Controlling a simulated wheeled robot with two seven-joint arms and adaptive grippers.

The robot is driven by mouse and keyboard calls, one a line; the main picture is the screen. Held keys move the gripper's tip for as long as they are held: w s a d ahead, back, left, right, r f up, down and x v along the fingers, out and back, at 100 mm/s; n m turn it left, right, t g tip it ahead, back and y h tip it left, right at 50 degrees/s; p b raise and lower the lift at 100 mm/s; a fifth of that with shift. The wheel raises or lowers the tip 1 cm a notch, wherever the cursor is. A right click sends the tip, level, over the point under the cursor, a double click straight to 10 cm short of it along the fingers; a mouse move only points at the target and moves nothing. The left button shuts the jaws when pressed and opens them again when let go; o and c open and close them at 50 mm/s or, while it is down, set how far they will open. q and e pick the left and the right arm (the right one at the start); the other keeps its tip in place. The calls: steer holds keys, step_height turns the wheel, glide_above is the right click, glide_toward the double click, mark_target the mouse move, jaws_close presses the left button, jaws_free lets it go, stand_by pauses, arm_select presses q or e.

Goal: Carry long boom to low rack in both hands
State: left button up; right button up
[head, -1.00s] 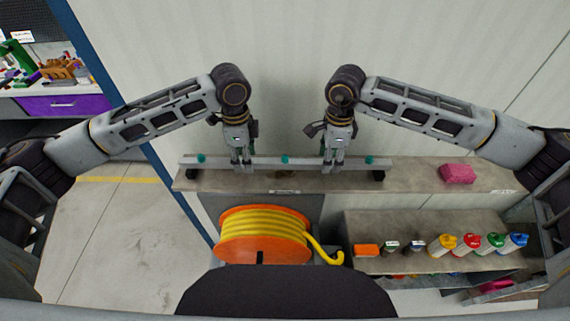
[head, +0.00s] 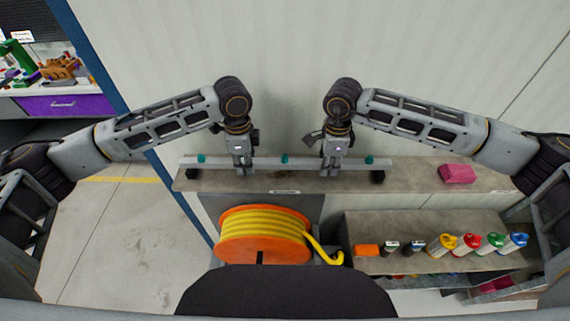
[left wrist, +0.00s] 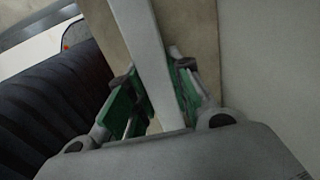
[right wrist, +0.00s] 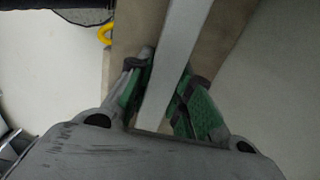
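The long boom (head: 310,162) is a straight pale grey bar with teal knobs along it. It lies level over the high bench top, with black supports under its ends. It also runs between the fingers in the left wrist view (left wrist: 151,60) and the right wrist view (right wrist: 172,70). My left gripper (head: 243,168) straddles the bar left of its middle, and my right gripper (head: 330,170) straddles it right of its middle. Both have green-padded fingers on either side of the bar; a narrow gap shows beside it in the left wrist view. The fingertips' undersides are hidden.
The bench top (head: 415,172) holds a pink block (head: 457,173). In front stand an orange reel of yellow hose (head: 262,236) and a lower rack (head: 400,225) with an orange box (head: 366,250) and several coloured bottles. A pale wall is behind; open floor lies left.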

arm_select(q)
jaws_close()
arm_select(e)
jaws_close()
